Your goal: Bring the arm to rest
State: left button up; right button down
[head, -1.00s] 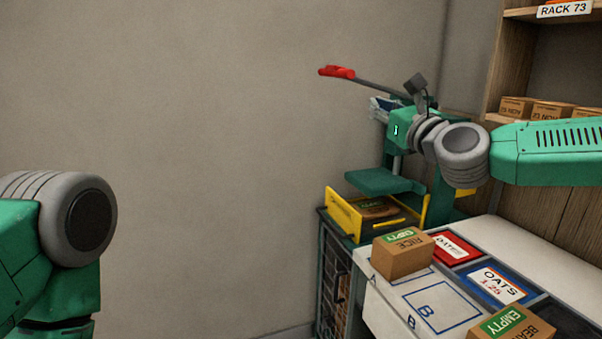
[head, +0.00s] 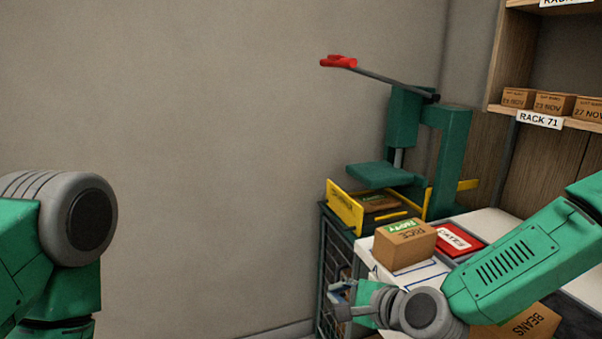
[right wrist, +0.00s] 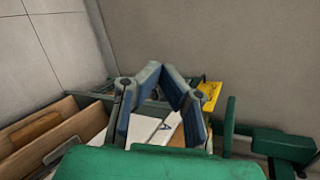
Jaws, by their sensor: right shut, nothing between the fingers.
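My right arm (head: 510,265) comes in from the right edge in the head view and reaches down and left over the white counter. Its gripper (head: 342,298) is low, in front of the counter's left end and the wire-sided cabinet. In the right wrist view the blue-padded fingers (right wrist: 164,70) come together at their tips with nothing between them. My left arm (head: 60,240) stands at the left edge of the head view; its gripper is out of frame.
A green press (head: 403,120) with a red-handled lever (head: 338,62) stands behind the counter. A rice box (head: 404,245) sits on the counter, and a beans box (head: 525,328) is partly hidden by my right arm. Shelves (head: 550,112) stand at right. The wall side is clear.

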jog(key=s+d+f+n+g+h+b, duration=0.1)
jog(key=s+d+f+n+g, duration=0.25)
jog(key=s+f, duration=0.6)
jog(key=s+d+f+n+g+h+b, duration=0.1)
jog(key=s+d+f+n+g+h, duration=0.1)
jog(key=s+d+f+n, duration=0.55)
pick_arm(q)
jog(key=shift+d+f+b, duration=0.25)
jog(key=shift+f+b, duration=0.35)
jog(key=shift+f, duration=0.55)
jog(key=shift+d+f+b, duration=0.2)
jog(key=shift+f+b, duration=0.4)
jog(key=shift+f, duration=0.55)
pick_arm(e)
jog(key=s+d+f+n+g+h, duration=0.2)
jog(key=s+d+f, duration=0.3)
jog(key=s, duration=0.4)
jog(key=s+d+f+n+g+h, duration=0.2)
jog(key=s+d+f+n, duration=0.2)
jog(key=s, duration=0.5)
jog(key=shift+d+f+n+h, duration=0.3)
jog(key=shift+d+f, duration=0.25)
jog(key=shift+d, duration=0.45)
pick_arm(q)
jog(key=shift+d, duration=0.15)
pick_arm(e)
jog(key=shift+s+d, duration=0.1)
jog(key=shift+d, duration=0.05)
